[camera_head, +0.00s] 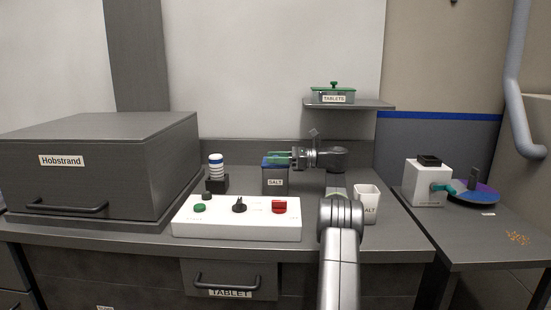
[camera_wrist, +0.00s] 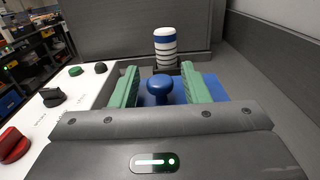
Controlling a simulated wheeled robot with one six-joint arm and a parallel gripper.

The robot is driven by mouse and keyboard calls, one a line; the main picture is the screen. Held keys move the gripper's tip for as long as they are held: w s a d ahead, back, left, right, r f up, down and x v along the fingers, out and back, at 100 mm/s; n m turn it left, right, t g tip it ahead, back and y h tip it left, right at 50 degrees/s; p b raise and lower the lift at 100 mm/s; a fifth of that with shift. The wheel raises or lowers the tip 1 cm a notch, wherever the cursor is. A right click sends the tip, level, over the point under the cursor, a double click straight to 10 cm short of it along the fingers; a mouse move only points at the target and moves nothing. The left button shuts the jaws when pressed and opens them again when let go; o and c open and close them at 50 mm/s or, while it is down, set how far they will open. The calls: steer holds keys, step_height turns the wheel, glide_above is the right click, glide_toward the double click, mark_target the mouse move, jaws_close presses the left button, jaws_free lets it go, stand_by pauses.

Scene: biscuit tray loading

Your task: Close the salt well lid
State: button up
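The salt well (camera_head: 275,183) is a dark box with a SALT label, standing behind the white control panel. Its blue lid (camera_head: 270,164) lies flat across the top in the head view; whether it sits fully seated I cannot tell. In the wrist view the blue lid (camera_wrist: 181,87) carries a round blue knob (camera_wrist: 160,87). My gripper (camera_head: 276,156) is at the lid from the right. Its green fingers, also in the wrist view (camera_wrist: 160,80), stand on either side of the knob with gaps. The gripper is open and holds nothing.
A white control panel (camera_head: 215,227) with knobs lies in front. A stack of white and blue discs (camera_head: 215,167) stands left of the well. A shelf (camera_head: 375,105) with a TABLETS box (camera_head: 346,99) hangs above right.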

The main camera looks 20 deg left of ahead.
step_height(320, 180, up, 10)
steer(key=p, duration=0.6)
